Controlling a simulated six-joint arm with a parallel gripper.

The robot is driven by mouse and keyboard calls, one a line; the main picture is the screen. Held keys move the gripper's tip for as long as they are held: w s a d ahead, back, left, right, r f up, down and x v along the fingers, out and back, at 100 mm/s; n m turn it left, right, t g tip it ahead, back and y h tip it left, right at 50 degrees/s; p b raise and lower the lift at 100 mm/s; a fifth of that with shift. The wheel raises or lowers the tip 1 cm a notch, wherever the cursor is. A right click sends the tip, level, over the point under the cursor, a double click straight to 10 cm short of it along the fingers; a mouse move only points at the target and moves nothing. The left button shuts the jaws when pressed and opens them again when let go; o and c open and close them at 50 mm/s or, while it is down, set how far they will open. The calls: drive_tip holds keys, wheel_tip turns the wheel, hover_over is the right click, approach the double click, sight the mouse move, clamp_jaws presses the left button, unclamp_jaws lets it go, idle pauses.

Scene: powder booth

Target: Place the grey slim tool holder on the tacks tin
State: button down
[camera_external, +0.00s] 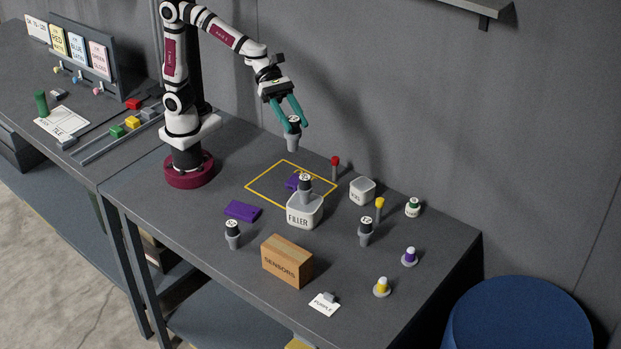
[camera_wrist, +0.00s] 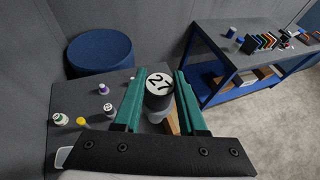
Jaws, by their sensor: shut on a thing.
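My gripper (camera_external: 292,123) is shut on a grey tool holder (camera_external: 293,139) with a black collar and round white top, held upright above the table's back part. In the wrist view the holder's top (camera_wrist: 159,83) reads 27, between the two green fingers. A white tin marked FILLER (camera_external: 303,217) stands mid-table with another tool holder (camera_external: 305,188) upright on it. A smaller white tin (camera_external: 362,191) stands further right and back; its label is too small to read surely. I cannot make out which tin says tacks.
Other grey holders stand at front left (camera_external: 233,236) and right (camera_external: 366,232). A SENSORS box (camera_external: 287,262) stands near the front. A purple block (camera_external: 242,211) lies left of the FILLER tin. Red-topped (camera_external: 335,164) and yellow-topped (camera_external: 379,206) posts flank the smaller tin.

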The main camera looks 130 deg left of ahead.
drive_tip(key=w+a+f+n+g+y, duration=0.1)
drive_tip(key=w+a+n+y, duration=0.3)
drive_tip(key=a+n+y, duration=0.4)
drive_tip(key=w+a+f+n+g+y, duration=0.1)
drive_tip(key=w+a+n+y, duration=0.35)
drive_tip(key=a, duration=0.45)
drive_tip(key=s+d+f+n+g+y, duration=0.1)
drive_tip(key=s+f+n+g+y, duration=0.15)
drive_tip(key=f+n+g, duration=0.3)
drive_tip(key=s+d+f+n+g+y, duration=0.1)
drive_tip(key=s+f+n+g+y, duration=0.15)
drive_tip(key=f+n+g, duration=0.35)
drive_tip(key=shift+m+t+y, duration=0.55)
drive_tip(key=shift+m, duration=0.35)
drive_tip(key=a+f, duration=0.3)
drive_tip(key=a, duration=0.1)
drive_tip(key=a+f, duration=0.4)
drive_tip(key=w+a+f, duration=0.1)
drive_tip(key=a+f, duration=0.2)
drive_tip(key=f, duration=0.1)
drive_tip(key=shift+a+f, duration=0.15)
drive_tip(key=shift+a, duration=0.25)
drive_tip(key=shift+f, duration=0.35)
drive_tip(key=shift+f, duration=0.1)
